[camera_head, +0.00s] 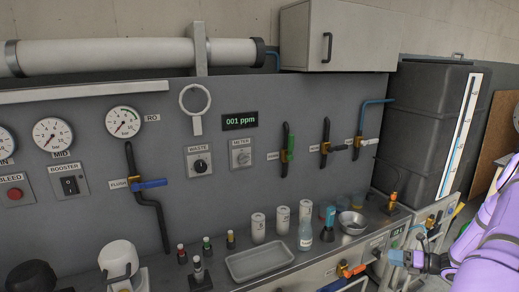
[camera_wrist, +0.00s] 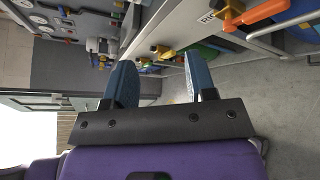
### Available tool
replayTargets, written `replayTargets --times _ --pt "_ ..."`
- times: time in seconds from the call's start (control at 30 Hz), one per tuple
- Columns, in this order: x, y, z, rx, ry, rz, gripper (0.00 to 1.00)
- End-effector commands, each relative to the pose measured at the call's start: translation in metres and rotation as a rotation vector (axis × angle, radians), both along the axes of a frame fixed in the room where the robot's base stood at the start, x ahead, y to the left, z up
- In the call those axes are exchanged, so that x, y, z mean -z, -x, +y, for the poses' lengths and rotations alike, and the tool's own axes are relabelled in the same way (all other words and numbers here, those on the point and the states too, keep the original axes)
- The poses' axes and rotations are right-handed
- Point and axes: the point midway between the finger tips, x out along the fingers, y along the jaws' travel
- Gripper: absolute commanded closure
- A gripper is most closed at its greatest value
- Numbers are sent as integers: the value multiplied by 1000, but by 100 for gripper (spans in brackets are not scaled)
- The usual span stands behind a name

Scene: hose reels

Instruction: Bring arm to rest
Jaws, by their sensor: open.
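My arm (camera_head: 486,245) shows in purple at the right edge of the head view, low and in front of the bench's right end. My gripper (camera_wrist: 161,82) shows in the wrist view with its two blue fingers spread apart and nothing between them. In the head view my gripper (camera_head: 393,257) is small, near the bench's front right, and partly unclear against the fittings there. In the wrist view the picture is turned on its side, with the bench front and grey floor (camera_wrist: 290,120) beyond the fingers.
An orange-handled valve (camera_head: 354,271) sits on the bench front near my gripper; an orange handle also shows in the wrist view (camera_wrist: 262,12). The bench holds a tray (camera_head: 260,262), a metal bowl (camera_head: 352,222) and several bottles. A dark tank (camera_head: 425,125) stands behind at right.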

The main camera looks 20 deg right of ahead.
Motion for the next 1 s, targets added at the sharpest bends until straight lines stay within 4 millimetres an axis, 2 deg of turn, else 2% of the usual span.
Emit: replayTargets --times 0.03,0.1,0.27,0.5,0.73,1.0 --pt "-20 -10 7 -61 60 -9 49" --pt "-44 -20 18 -142 137 -26 49" --pt "-97 -41 46 -326 310 -73 49" --pt "-172 -61 97 -601 560 -165 49" --pt "-240 -67 152 -862 787 -278 49" --pt "-311 -58 218 -1161 1041 -434 49"
